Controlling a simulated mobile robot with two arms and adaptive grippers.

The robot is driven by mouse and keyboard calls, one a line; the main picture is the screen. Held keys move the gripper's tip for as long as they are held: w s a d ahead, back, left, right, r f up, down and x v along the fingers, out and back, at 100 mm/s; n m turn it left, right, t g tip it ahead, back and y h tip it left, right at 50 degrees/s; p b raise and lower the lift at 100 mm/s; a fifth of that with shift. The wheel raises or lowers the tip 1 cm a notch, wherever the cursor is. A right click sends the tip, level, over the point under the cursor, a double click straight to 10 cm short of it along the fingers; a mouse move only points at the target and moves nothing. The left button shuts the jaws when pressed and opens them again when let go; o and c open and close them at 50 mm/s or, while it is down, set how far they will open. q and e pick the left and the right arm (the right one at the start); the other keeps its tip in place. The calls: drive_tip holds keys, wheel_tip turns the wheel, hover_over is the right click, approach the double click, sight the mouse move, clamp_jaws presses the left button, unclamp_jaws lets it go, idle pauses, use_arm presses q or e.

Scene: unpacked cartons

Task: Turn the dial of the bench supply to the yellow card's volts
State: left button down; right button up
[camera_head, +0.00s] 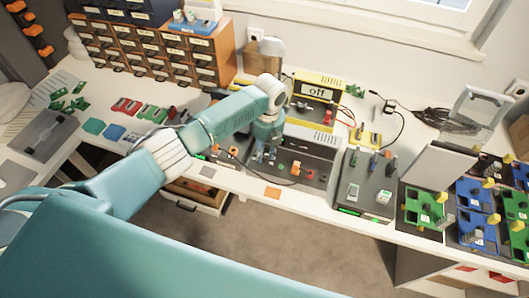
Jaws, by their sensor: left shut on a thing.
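The bench supply looks to be the yellow-framed unit (318,93), whose display reads "off". In front of it is a grey sloped panel (318,152) with dark, red and orange knobs or plugs. My left gripper (264,155) reaches down at the left part of this panel. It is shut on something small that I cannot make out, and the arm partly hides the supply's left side. The dial is not clearly identifiable. My right gripper is out of view.
A drawer cabinet (150,45) stands at the back left. A dark box (368,182) and green and blue circuit boards (425,208) lie to the right. Black cables (437,117) lie at the back right. Red and green parts (128,106) lie left.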

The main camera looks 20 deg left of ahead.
use_arm(q)
drive_tip(key=m, duration=0.3)
drive_tip(key=shift+w+b, duration=0.1)
drive_tip(key=shift+b, duration=0.25)
drive_tip(key=shift+a+m+b, duration=0.1)
drive_tip(key=shift+m+b, duration=0.45)
drive_tip(key=shift+m, duration=0.25)
drive_tip(key=m+b, duration=0.4)
drive_tip(key=b, duration=0.4)
drive_tip(key=shift+f+t+b, duration=0.1)
drive_tip(key=shift+t+b, duration=0.2)
drive_tip(key=shift+b, duration=0.5)
drive_tip(key=shift+r+m, duration=0.2)
drive_tip(key=shift+m, duration=0.1)
drive_tip(key=c, duration=1.4)
unclamp_jaws()
drive_tip(key=shift+c, duration=0.2)
